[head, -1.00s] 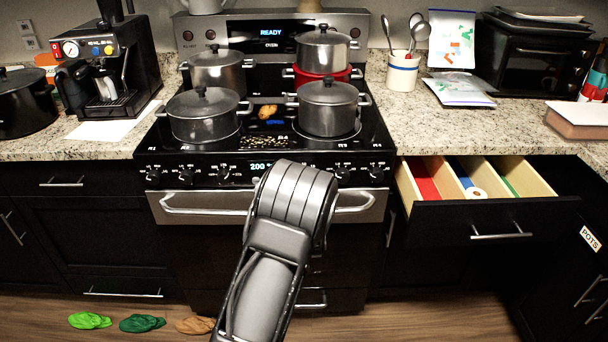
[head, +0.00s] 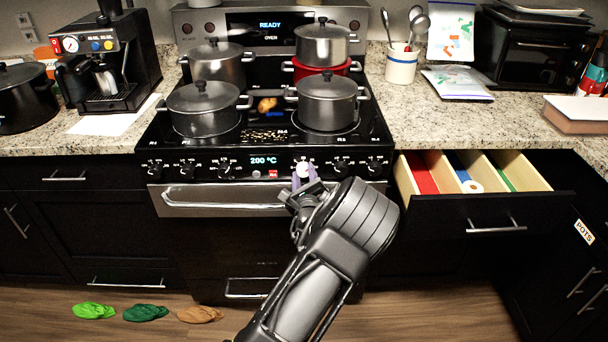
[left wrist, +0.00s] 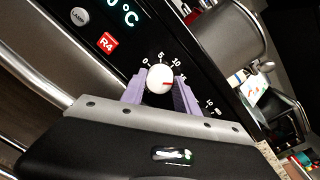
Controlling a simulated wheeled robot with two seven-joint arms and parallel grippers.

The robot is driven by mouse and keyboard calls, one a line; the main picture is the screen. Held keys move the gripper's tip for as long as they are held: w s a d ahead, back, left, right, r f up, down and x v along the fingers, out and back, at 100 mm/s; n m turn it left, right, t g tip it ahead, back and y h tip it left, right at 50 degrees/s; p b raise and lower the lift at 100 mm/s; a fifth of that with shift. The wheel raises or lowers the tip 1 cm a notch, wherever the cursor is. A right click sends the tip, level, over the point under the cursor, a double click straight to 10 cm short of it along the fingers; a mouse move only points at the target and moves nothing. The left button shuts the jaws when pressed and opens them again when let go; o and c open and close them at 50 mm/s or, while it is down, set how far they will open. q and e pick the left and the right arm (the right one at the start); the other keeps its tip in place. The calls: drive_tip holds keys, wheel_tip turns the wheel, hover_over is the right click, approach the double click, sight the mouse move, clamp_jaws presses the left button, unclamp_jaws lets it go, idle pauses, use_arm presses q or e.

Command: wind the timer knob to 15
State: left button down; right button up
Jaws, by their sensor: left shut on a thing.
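The timer knob (left wrist: 159,77) is white with a red pointer mark, on the black panel beside a red R4 label. It also shows in the head view (head: 304,170). Its scale reads 0, 5 and 10 clockwise over the top. The red mark points right in the left wrist view, past the 10; the numbers there are partly hidden by a finger, so I cannot tell the exact reading. My left gripper (head: 304,182) is shut on the knob, its purple fingers (left wrist: 160,92) on either side. My right gripper is not in view.
The oven handle (head: 220,203) runs just below the panel. Other black knobs (head: 187,170) line the panel. Several pots, including a front right one (head: 327,103), stand on the cooktop above. An open drawer (head: 478,217) juts out at the right.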

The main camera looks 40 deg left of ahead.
use_arm(q)
drive_tip(key=c, duration=0.9)
unclamp_jaws()
drive_tip(key=v, duration=0.7)
drive_tip(key=shift+s+d, duration=0.25)
drive_tip(key=shift+s, duration=0.05)
drive_tip(key=shift+f, duration=0.1)
